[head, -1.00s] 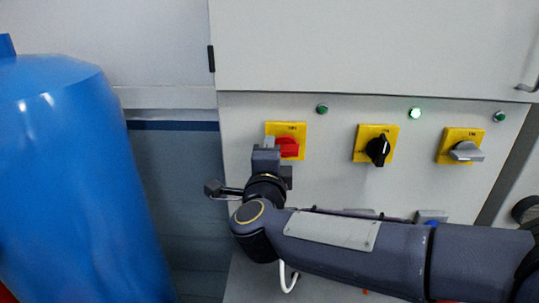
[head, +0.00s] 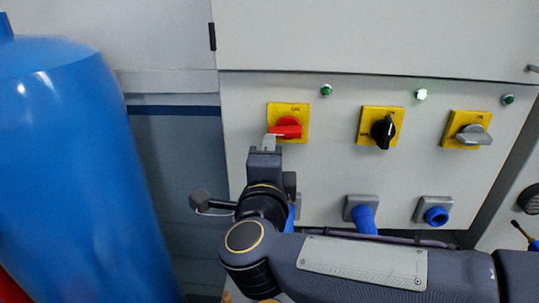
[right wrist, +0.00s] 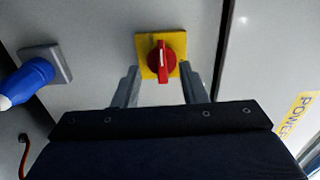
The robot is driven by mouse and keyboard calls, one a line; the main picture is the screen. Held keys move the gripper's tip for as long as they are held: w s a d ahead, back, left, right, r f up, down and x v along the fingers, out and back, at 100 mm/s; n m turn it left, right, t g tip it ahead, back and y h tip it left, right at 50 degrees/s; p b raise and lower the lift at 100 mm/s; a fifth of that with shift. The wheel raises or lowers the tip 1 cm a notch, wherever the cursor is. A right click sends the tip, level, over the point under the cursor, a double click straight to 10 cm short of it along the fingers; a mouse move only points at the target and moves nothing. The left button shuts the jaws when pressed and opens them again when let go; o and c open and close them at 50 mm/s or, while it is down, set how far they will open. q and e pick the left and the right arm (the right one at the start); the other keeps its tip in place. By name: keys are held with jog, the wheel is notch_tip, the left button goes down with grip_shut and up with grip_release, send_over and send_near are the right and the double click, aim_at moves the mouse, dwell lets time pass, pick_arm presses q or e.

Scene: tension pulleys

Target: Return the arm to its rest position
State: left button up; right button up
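My right arm comes in from the right in the head view. Its gripper (head: 268,143) is just below and left of the red switch knob (head: 287,128) on its yellow plate. In the right wrist view the two fingers (right wrist: 158,82) are spread apart with nothing between their tips. The red knob (right wrist: 162,61) shows beyond them, roughly centred, with a gap to each finger. My left gripper is not in view.
A large blue tank (head: 75,170) stands at the left.

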jog(key=d+n+g+y, duration=0.2)
jog(key=d+n+y, duration=0.5)
jog(key=d+n, duration=0.25)
jog(key=s+d+f+n+g+h, duration=0.1)
jog(key=s+d+f+n+g, duration=0.2)
jog(key=s+f, duration=0.7)
jog(key=s+d+f+n+g+h, duration=0.2)
jog(key=s+d+f+g, duration=0.5)
jog(key=s+d+f, duration=0.4)
jog(key=shift+s+d+f+n, duration=0.15)
jog(key=shift+f+n, duration=0.7)
jog(key=shift+f, duration=0.1)
